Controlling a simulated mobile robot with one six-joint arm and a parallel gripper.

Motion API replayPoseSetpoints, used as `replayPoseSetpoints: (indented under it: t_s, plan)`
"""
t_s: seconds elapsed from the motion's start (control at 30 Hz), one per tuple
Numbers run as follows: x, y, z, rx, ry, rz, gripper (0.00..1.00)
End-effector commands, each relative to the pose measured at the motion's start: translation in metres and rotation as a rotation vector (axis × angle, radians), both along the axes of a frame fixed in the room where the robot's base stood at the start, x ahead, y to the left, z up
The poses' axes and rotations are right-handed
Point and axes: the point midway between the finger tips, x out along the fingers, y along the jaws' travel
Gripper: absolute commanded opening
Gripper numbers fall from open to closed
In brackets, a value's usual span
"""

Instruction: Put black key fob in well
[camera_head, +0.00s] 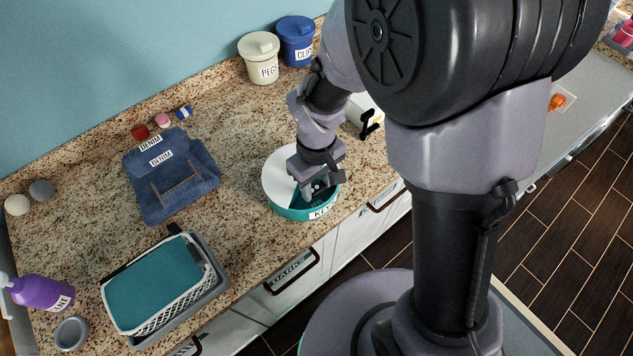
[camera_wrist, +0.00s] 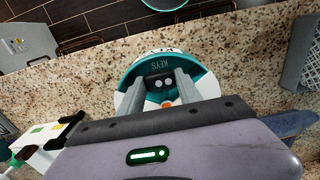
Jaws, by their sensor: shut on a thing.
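The round teal dish labelled KEYS (camera_head: 288,209), with a white section on top, stands on the counter near its front edge. It also shows in the wrist view (camera_wrist: 206,84). My gripper (camera_head: 320,187) is over the dish, fingers pointing down at its teal open part. In the wrist view my gripper (camera_wrist: 162,88) is shut on the black key fob (camera_wrist: 161,81), which has two pale round buttons. An orange bit shows just by the fob. The fob is at the dish's opening; I cannot tell whether it touches the bottom.
A denim pouch (camera_head: 170,190) lies left of the dish. A basket with a teal top (camera_head: 155,285) stands at the front left. PEGS (camera_head: 259,60) and CLIPS (camera_head: 296,41) tubs stand at the back. Bare counter surrounds the dish on its left.

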Motion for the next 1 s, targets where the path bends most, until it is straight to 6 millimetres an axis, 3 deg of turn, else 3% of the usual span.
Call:
replayPoseSetpoints:
  t_s: [0.07, 0.1, 0.2, 0.53, 0.67, 0.9, 1.0]
  plan:
    - [0.000, 0.000, -0.001, 0.000, 0.000, 0.000, 0.02]
    - [0.000, 0.000, -0.001, 0.000, 0.000, 0.000, 0.45]
    - [0.000, 0.000, 0.000, 0.000, 0.000, 0.000, 0.63]
    - [0.000, 0.000, 0.005, 0.000, 0.000, 0.000, 0.63]
    - [0.001, 0.000, 0.034, 0.002, -0.005, -0.001, 0.63]
    - [0.001, 0.000, 0.103, 0.001, -0.004, 0.000, 0.63]
    - [0.000, 0.000, 0.121, 0.001, -0.002, -0.001, 0.63]
